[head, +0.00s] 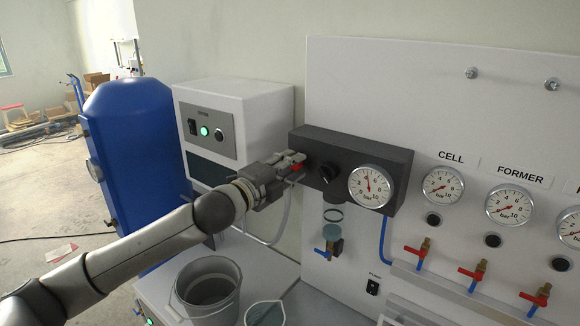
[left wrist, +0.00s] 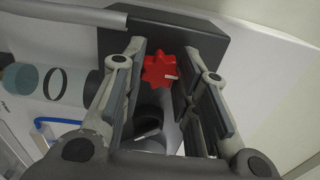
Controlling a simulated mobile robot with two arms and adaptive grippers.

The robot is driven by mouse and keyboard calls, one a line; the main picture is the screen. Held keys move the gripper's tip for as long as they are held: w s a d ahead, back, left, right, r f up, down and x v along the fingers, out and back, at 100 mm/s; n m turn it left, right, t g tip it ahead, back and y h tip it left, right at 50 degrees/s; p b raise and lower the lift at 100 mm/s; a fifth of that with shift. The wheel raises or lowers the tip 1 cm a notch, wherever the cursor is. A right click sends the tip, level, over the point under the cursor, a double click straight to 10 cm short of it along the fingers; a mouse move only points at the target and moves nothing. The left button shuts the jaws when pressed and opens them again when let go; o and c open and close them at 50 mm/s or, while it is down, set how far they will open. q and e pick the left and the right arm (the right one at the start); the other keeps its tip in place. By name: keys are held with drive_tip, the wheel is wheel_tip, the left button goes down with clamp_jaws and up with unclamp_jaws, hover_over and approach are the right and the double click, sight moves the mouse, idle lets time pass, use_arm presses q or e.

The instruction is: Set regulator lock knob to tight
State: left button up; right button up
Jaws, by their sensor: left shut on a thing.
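The regulator lock knob is a red, star-shaped knob (left wrist: 157,70) with a short white mark on its face, seen between my left fingers in the left wrist view. My left gripper (head: 299,160) is at that end of the block, shut on the red knob. In the left wrist view the white mark points to the right. My right gripper is not in view.
A white control box (head: 255,105) stands behind my left arm. Below are a grey bucket (head: 208,284) and a small bowl (head: 265,313). More gauges and red-handled valves line the panel at right.

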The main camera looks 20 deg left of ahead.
use_arm(q)
drive_tip(key=o, duration=1)
drive_tip(key=v, duration=1.2)
